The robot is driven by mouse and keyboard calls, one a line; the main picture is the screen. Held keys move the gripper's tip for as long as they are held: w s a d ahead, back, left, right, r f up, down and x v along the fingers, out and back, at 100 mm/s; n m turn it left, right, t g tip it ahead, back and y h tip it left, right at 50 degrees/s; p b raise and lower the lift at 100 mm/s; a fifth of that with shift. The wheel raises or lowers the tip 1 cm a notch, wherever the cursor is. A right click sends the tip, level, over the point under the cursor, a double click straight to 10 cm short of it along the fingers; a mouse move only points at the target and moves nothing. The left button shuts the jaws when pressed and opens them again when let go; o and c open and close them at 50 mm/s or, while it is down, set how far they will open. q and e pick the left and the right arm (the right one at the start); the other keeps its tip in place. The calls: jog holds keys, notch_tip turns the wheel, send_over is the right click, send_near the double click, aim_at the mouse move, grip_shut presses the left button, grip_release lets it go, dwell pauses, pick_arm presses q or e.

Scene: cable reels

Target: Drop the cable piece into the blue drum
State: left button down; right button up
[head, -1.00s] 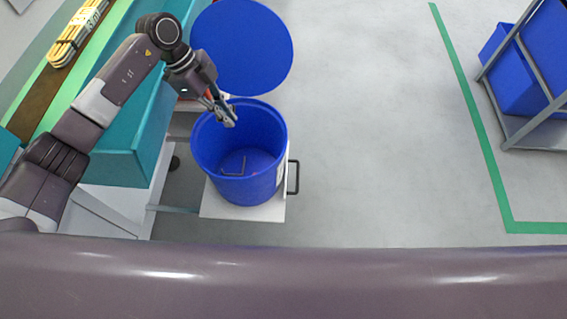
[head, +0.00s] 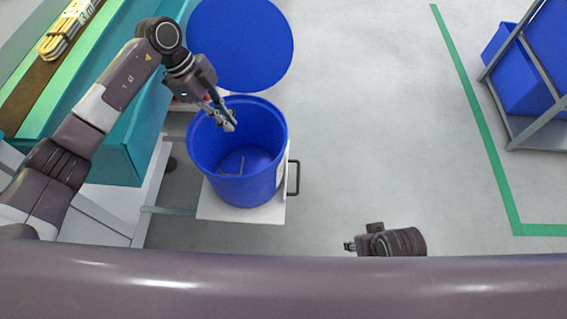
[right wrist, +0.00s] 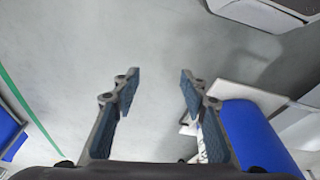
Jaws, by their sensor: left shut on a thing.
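The blue drum (head: 238,185) stands open-topped on a white cart in the head view. A thin dark piece lies on its floor. My left gripper (head: 229,124) is over the drum's opening, at its upper part, pointing down and to the right. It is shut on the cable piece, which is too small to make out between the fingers. My right gripper (head: 349,246) is at the bottom of the head view, well right of the drum. In the right wrist view my right gripper (right wrist: 158,85) is open and empty, with the drum (right wrist: 255,140) at lower right.
A round blue lid (head: 240,45) lies behind the drum. A teal bench (head: 130,135) with a coiled yellow cable (head: 65,32) stands at the left. A grey rack with blue bins (head: 515,70) is at the right. The floor between is clear.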

pick_arm(q)
jog(key=shift+f+b, duration=0.4)
jog(key=shift+f, duration=0.05)
pick_arm(e)
jog(key=shift+w+v, duration=0.15)
jog(key=shift+v, duration=0.75)
jog(key=shift+w+v, duration=0.15)
jog(key=shift+v, duration=0.8)
pick_arm(q)
jog(key=c, duration=2)
grip_release()
jog(key=shift+c, duration=0.2)
notch_tip(320, 180, up, 10)
